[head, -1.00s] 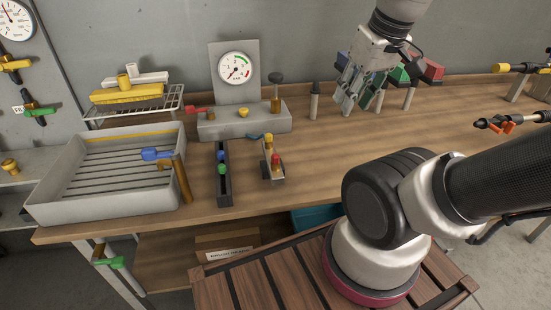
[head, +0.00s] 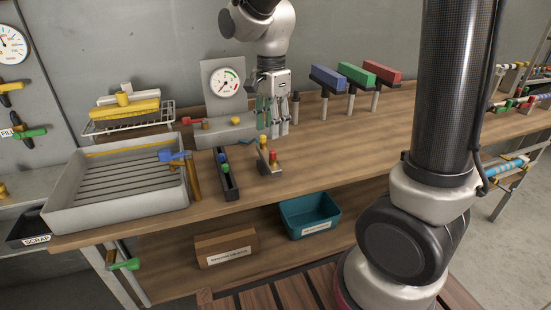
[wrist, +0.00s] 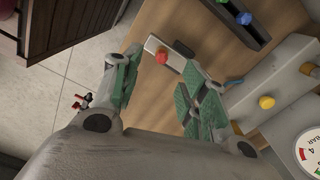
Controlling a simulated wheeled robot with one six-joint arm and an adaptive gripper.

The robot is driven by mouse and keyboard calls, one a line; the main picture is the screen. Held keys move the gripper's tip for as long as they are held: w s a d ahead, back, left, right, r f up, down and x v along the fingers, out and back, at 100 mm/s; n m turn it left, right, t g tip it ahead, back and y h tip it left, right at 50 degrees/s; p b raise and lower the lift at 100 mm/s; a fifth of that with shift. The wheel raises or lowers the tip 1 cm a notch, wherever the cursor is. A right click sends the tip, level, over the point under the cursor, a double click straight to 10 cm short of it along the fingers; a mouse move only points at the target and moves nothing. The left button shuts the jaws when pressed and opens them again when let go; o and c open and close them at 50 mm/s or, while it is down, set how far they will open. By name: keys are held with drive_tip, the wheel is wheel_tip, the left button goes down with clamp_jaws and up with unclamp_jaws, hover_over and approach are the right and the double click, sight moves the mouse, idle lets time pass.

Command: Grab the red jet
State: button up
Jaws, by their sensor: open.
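The wrist view shows my gripper's (wrist: 158,80) two fingers spread wide.
A dark rack (head: 228,178) with blue and green pieces stands left of the holder. The gauge stand (head: 222,128) is close to my fingers. A grey slatted tray (head: 115,212) is at the left. Bench to the right of the holder is clear.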

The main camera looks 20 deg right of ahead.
sight(272, 151)
drive_tip(key=shift+f, duration=0.2)
drive_tip(key=f, duration=0.7)
drive_tip(key=shift+w+d+f, duration=0.1)
drive_tip(key=shift+w+f, duration=0.1)
drive_tip(key=shift+w, duration=0.1)
drive_tip(key=shift+c, duration=0.4)
drive_tip(key=c, duration=0.8)
